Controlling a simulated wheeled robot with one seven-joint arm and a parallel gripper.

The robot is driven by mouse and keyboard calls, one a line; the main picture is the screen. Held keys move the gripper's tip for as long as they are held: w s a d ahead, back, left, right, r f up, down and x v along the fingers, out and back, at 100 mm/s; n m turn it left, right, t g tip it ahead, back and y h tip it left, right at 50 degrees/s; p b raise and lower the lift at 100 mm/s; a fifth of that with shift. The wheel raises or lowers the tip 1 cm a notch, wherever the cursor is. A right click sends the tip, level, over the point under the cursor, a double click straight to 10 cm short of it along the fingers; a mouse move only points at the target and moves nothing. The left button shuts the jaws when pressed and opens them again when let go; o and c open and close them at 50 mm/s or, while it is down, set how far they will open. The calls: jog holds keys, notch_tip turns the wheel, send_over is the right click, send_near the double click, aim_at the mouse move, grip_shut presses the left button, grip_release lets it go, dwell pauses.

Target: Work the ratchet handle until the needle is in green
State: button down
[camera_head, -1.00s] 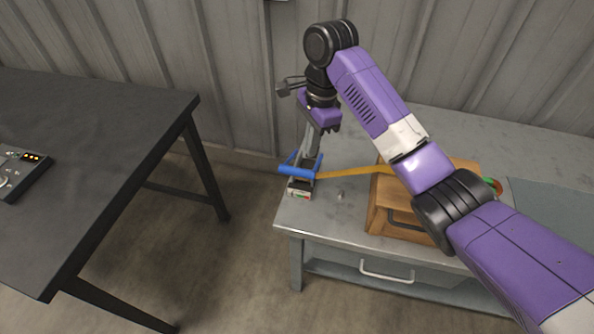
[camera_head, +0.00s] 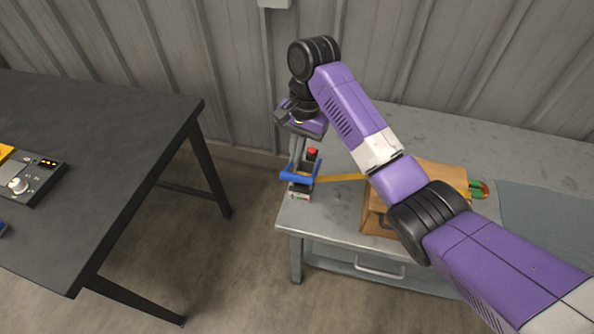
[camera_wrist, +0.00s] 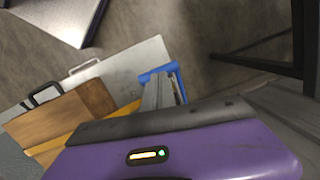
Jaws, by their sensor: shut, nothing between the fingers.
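The ratchet's blue handle (camera_head: 300,174) is at the left end of the grey workbench (camera_head: 338,232), with the orange strap (camera_head: 342,177) running right from it. A small pale gauge block (camera_head: 299,195) is just below the handle; its needle is too small to read. My gripper (camera_head: 297,164) is shut with nothing in its fingers and points down at the blue handle. The fingers overlap the handle in the head view, and I cannot tell if they touch. In the wrist view the blue handle (camera_wrist: 148,76) shows beside and behind the grey fingers (camera_wrist: 160,93).
A wooden crate (camera_head: 377,207) stands on the bench to the right, under my arm. A red knob (camera_head: 312,153) shows just behind the handle. A dark table (camera_head: 110,150) with a control box (camera_head: 45,170) is on the left, across a floor gap.

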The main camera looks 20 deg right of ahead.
jog(key=n+p, duration=0.1)
jog(key=n, duration=0.4)
jog(key=n+p, duration=0.1)
jog(key=n, duration=0.5)
jog(key=n+p, duration=0.1)
jog(key=n, duration=0.4)
jog(key=shift+d+n, duration=0.3)
jog(key=n, duration=0.3)
jog(key=d+n, duration=0.1)
jog(key=n, duration=0.1)
jog(key=shift+f, duration=0.25)
jog(key=n, duration=0.3)
jog(key=shift+w+d+h, duration=0.15)
jog(key=shift+w+h, duration=0.05)
jog(key=shift+h, duration=0.1)
jog(key=n, duration=0.3)
jog(key=shift+f, duration=0.2)
